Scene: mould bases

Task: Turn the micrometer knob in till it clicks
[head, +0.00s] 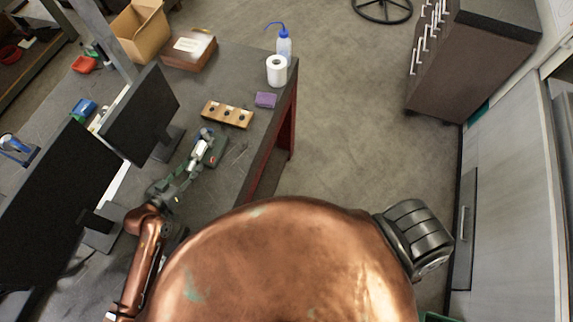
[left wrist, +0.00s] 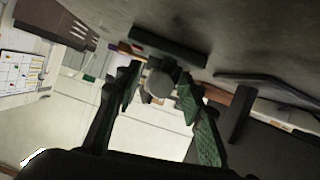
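The micrometer (head: 200,149) is a small silver and white tool with a blue part at its far end, by a dark green and red base (head: 216,149) on the dark bench. In the left wrist view its round grey knob (left wrist: 160,84) faces me, with the dark green base (left wrist: 168,52) behind it. My left gripper (head: 180,182) reaches in from the left at the near end of the micrometer. In the left wrist view its green fingers (left wrist: 160,92) stand apart on either side of the knob, with a narrow gap showing. My right gripper is not in view.
Two dark monitors (head: 140,112) stand left of my left arm. A wooden block with holes (head: 227,114), a purple sponge (head: 265,100), a white roll (head: 276,70) and a wash bottle (head: 284,46) lie farther back. The bench's right edge is close to the micrometer.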

